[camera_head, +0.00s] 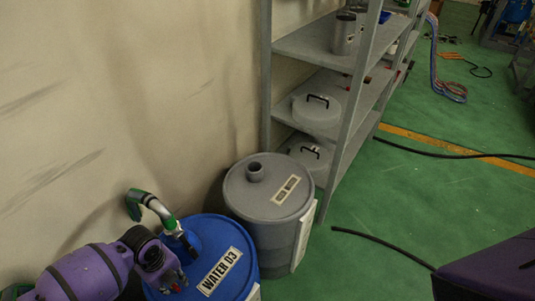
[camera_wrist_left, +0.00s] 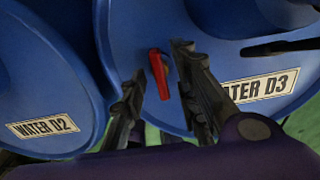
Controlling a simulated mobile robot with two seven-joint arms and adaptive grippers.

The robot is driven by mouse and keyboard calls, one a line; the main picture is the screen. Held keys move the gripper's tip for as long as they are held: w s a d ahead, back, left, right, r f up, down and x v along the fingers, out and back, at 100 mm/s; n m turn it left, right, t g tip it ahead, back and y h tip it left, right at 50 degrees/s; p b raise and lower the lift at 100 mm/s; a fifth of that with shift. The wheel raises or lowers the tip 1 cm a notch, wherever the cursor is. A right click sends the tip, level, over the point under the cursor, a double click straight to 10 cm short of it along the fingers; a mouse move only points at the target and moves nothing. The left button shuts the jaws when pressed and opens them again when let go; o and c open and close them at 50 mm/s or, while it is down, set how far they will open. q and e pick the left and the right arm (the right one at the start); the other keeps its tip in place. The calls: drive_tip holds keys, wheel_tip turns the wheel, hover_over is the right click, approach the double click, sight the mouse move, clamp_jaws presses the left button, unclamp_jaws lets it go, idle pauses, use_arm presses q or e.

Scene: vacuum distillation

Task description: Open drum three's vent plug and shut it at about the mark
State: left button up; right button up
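Drum three is the blue drum (camera_head: 213,243) labelled WATER D3, at the bottom of the head view. Its lid (camera_wrist_left: 222,60) fills the right of the left wrist view. The vent plug (camera_wrist_left: 158,75) shows there as a small red handle on the lid. My left gripper (camera_wrist_left: 160,80) is open, with one dark finger on each side of the red handle. Gaps show on both sides, so it does not look gripped. In the head view my left gripper (camera_head: 174,281) is low over the drum's left part, and the plug is largely hidden. My right gripper is not in view.
A green-and-white nozzle (camera_head: 155,208) rises from drum three's far side. A grey drum (camera_head: 270,190) stands close behind, beside a metal shelf (camera_head: 330,55). A blue drum labelled WATER D2 (camera_wrist_left: 45,85) stands at left in the wrist view. Dark hoses (camera_head: 385,247) lie on the green floor.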

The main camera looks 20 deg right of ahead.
use_arm(q)
drive_tip(key=shift+r, duration=0.2)
wheel_tip(320, 180, up, 12)
drive_tip(key=shift+f, duration=0.2)
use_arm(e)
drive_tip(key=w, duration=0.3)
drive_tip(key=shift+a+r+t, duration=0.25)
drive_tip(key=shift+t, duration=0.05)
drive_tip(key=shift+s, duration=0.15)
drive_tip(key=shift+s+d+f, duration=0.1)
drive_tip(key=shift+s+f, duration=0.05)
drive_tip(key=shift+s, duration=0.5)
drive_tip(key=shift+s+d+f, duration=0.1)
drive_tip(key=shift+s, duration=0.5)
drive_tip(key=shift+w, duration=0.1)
